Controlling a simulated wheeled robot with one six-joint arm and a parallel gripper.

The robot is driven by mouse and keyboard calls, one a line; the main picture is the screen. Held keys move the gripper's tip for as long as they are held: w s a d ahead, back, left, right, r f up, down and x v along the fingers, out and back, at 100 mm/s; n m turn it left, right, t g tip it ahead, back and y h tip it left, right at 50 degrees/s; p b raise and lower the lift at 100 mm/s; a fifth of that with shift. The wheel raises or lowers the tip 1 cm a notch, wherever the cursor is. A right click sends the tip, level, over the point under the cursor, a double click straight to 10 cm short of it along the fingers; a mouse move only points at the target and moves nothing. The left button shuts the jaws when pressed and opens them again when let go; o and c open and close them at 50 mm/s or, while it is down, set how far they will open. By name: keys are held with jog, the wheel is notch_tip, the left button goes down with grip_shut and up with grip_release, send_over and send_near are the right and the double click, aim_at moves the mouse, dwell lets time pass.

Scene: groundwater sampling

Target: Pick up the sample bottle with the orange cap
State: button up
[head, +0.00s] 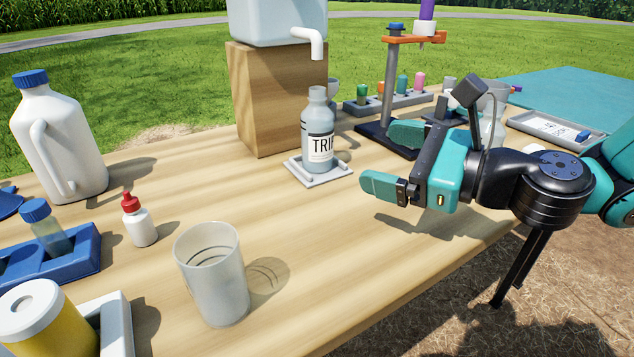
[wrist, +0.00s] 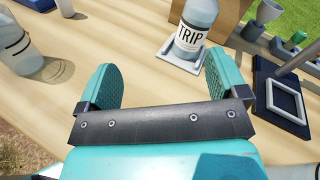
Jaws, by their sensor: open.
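No bottle with an orange cap shows clearly in either view. A clear bottle with a white label reading "TRIP" (head: 318,140) stands upright on a small white square tray (head: 330,179), under the tank's spout. No orange cap can be seen on it. The bottle also shows at the top of the wrist view (wrist: 194,32), its top cut off. My gripper (head: 388,160) is open and empty, to the right of this bottle and apart from it. In the wrist view, my gripper's fingers (wrist: 160,72) are spread, with bare wood between them and the bottle beyond.
A wooden block (head: 270,100) carries a pale tank behind the bottle. A dark-based stand with an orange clamp (head: 413,39) rises behind my gripper. A clear cup (head: 212,275), a red-capped dropper bottle (head: 139,222) and a white jug (head: 58,140) stand left. The table's middle is clear.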

aim_at(329, 138)
jog(key=w+f+m, duration=0.1)
jog(key=d+f+m+t+b, duration=0.1)
jog(key=m, duration=0.1)
jog(key=w+d+f+m+t+b, duration=0.1)
jog(key=shift+w+f+m+h, duration=0.35)
jog(key=shift+m+h, duration=0.05)
jog(key=shift+w+d+m+t, duration=0.2)
jog(key=shift+w+m+t, duration=0.1)
jog(key=shift+m+t, duration=0.2)
jog(key=p+x, duration=0.3)
jog(key=p, duration=0.1)
jog(key=p+x, duration=0.7)
jog(key=p, duration=0.1)
jog(key=shift+w+a+r, duration=0.2)
jog(key=shift+w+r, duration=0.05)
jog(key=shift+r, duration=0.15)
jog(key=shift+w+a+f+p, duration=0.3)
jog(key=shift+w+a+p, duration=0.25)
jog(key=shift+p, duration=0.5)
jog(key=shift+w+a+r+p, duration=0.1)
jog(key=shift+w+a+p, duration=0.05)
jog(key=shift+a+p, duration=0.2)
jog(key=p+x, duration=0.1)
jog(key=x, duration=0.2)
jog(key=shift+w+a, duration=0.2)
jog(key=shift+w+a+f, duration=0.25)
jog(key=shift+w, duration=0.05)
